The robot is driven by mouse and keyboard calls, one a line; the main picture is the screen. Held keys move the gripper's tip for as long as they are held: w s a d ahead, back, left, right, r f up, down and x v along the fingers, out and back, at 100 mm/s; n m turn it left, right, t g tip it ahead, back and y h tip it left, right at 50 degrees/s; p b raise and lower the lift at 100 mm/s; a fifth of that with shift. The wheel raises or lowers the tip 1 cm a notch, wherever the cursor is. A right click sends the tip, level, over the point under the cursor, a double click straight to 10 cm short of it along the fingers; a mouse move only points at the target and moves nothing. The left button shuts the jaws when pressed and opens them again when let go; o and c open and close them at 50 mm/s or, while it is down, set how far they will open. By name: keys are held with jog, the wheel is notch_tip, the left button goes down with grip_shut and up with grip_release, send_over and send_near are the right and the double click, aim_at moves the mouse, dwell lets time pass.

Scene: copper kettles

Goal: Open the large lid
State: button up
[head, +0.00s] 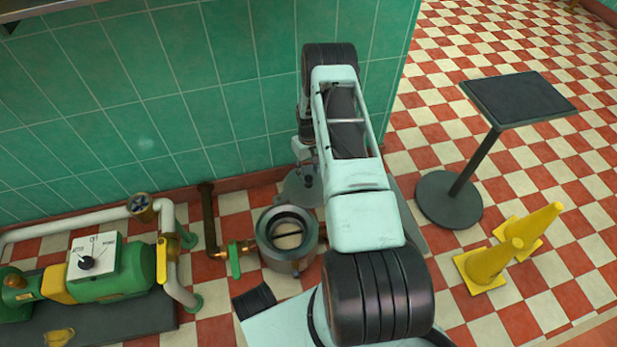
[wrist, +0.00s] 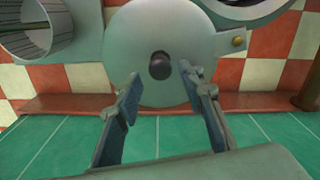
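A grey round lid (wrist: 125,45) with a dark round knob (wrist: 160,65) faces the wrist camera. In the head view the lid (head: 296,190) lies low by the green wall, partly hidden behind my arm. My gripper (wrist: 163,82) is open and empty, its two fingers spread below the knob in the wrist view, one to each side. I cannot tell whether they touch the lid. In the head view the gripper is mostly hidden by my arm. A round metal vessel (head: 271,240) with an open top stands beside the lid.
A brown pipe with a green-handled valve (head: 235,262) meets the vessel on the left. A green pump (head: 125,270) with white pipes stands further left. At right are a black-topped stand (head: 520,98) and two yellow cones (head: 490,262). The green tiled wall (head: 150,90) is close behind.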

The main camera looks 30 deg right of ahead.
aim_at(309, 177)
notch_tip(309, 177, up, 6)
jog(key=shift+r, duration=0.2)
dwell(0.6)
